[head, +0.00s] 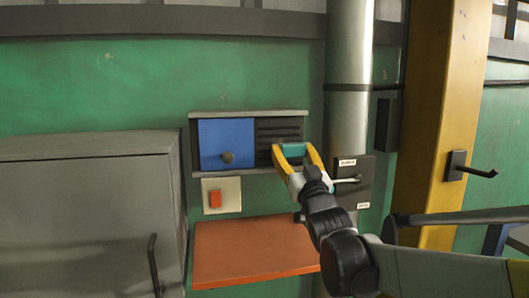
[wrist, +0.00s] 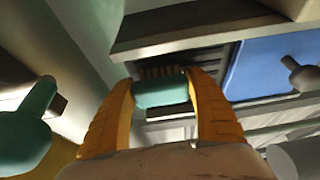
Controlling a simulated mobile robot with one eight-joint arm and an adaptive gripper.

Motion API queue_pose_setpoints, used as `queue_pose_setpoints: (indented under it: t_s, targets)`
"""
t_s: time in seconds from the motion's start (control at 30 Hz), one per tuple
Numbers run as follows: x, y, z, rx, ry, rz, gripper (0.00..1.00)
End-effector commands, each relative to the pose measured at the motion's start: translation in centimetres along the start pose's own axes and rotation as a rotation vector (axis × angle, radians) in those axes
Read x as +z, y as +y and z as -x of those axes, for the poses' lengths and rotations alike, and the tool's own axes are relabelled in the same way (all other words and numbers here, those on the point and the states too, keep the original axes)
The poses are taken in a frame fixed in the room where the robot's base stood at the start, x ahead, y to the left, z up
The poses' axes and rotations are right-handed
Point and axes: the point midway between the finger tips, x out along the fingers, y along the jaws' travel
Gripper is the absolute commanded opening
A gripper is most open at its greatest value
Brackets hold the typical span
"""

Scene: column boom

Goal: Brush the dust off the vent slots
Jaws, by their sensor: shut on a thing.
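My gripper (head: 293,150) is in front of the right end of the wall box, with its yellow fingers closed on the teal brush (head: 294,149). In the wrist view my gripper (wrist: 163,95) grips the teal brush (wrist: 160,93) by its sides, and tan bristles (wrist: 160,72) point toward the box. The dark vent slots (head: 279,130) are on the box's right half, partly hidden by my gripper. They also show beyond the bristles in the wrist view (wrist: 200,59). Whether the bristles touch the slats, I cannot tell.
A blue panel (head: 218,139) with a dark knob (head: 228,157) covers the box's left half. Below are a red switch (head: 215,199) and an orange shelf (head: 255,247). A grey cabinet (head: 80,220) stands left, a metal pipe (head: 349,60) right. A hook (head: 478,172) sticks out from the yellow column (head: 432,100).

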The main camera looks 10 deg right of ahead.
Motion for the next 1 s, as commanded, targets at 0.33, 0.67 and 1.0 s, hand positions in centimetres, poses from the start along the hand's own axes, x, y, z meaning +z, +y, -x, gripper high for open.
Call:
queue_pose_setpoints:
  t_s: [0.33,0.67,1.0]
  targets:
    - [0.1,-3.5,-0.2,-0.003,0.000,-0.001,0.37]
    - [-0.2,-3.1,-0.4,0.001,0.000,0.002,0.37]
    - [-1.2,0.1,-0.9,0.001,0.000,0.003,0.37]
